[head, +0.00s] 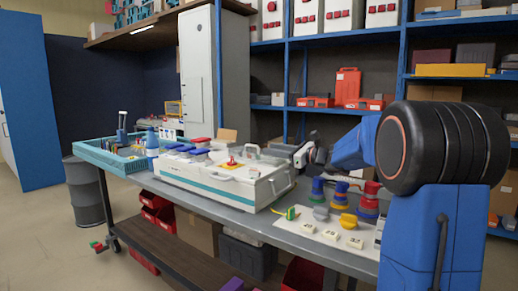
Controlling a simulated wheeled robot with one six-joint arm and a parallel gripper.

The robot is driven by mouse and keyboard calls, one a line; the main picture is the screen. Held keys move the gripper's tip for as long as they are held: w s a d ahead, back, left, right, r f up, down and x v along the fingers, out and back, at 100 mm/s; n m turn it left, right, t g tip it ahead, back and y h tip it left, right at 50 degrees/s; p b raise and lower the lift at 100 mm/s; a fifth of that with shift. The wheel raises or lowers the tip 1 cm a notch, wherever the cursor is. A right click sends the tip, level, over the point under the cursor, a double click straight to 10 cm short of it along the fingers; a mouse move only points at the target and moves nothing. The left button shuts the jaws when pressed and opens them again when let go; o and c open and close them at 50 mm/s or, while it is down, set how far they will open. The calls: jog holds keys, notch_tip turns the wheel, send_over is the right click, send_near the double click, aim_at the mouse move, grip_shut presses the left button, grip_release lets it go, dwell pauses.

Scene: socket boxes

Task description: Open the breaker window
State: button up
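A white socket box (205,190) with a teal stripe sits on the table. Its top carries several blue-lidded parts (180,149) on the left and a red switch on a yellow plate (231,164) in the middle. A pale flap (227,135) stands up near its back edge. I cannot tell which part is the breaker window. My arm reaches in from the right. My gripper (301,155) is at the back right of the box, pointing left. It is small and partly blends with the grey and white parts behind it, so its fingers and any contact are unclear.
A teal crate (95,154) with tools stands left of the box. Colored plug parts (341,196) and numbered white blocks (331,234) lie on a white sheet at the right. A tall white cabinet (196,75) and shelves stand behind. A grey drum (84,190) stands at the table's left.

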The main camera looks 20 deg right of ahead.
aim_at(256, 152)
jog(key=x, duration=0.7)
jog(key=shift+a, duration=0.1)
grip_shut()
